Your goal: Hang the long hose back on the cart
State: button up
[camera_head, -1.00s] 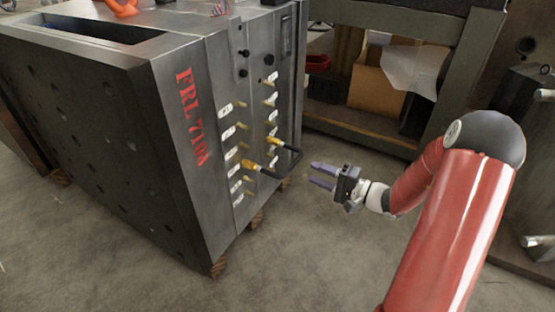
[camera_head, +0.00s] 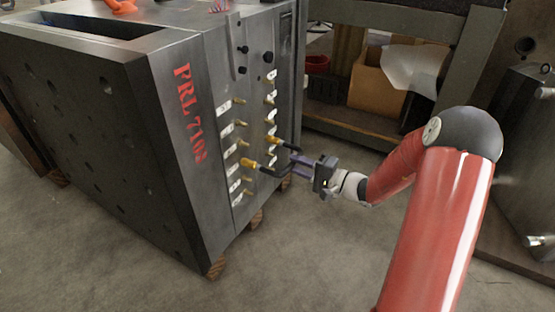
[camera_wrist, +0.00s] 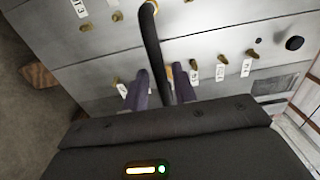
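A black hose (camera_head: 285,175) with yellow-brass ends is plugged into two fittings on the front face of the grey mould block (camera_head: 185,200) and bows outward. It also shows in the wrist view (camera_wrist: 151,45), running down between my fingers. My gripper (camera_head: 295,166) is at the outer bend of the hose, its two purple fingers pointing at the block. In the wrist view my gripper (camera_wrist: 158,75) has its fingers apart, one on each side of the hose. Whether they touch it I cannot tell. I cannot make out a cart holding hoses.
Several brass nipples with white tags (camera_head: 238,124) line the block's face near the hose. An orange item (camera_head: 122,6) lies on the block's top. A bench with a cardboard box (camera_head: 378,82) stands behind. The floor (camera_head: 310,245) in front is clear.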

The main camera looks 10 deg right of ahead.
grip_shut()
jog(key=shift+d, duration=0.1)
jog(key=shift+b+v, duration=0.35)
jog(key=shift+v, duration=2.1)
jog(key=shift+b+v, duration=0.35)
jog(key=shift+v, duration=2.65)
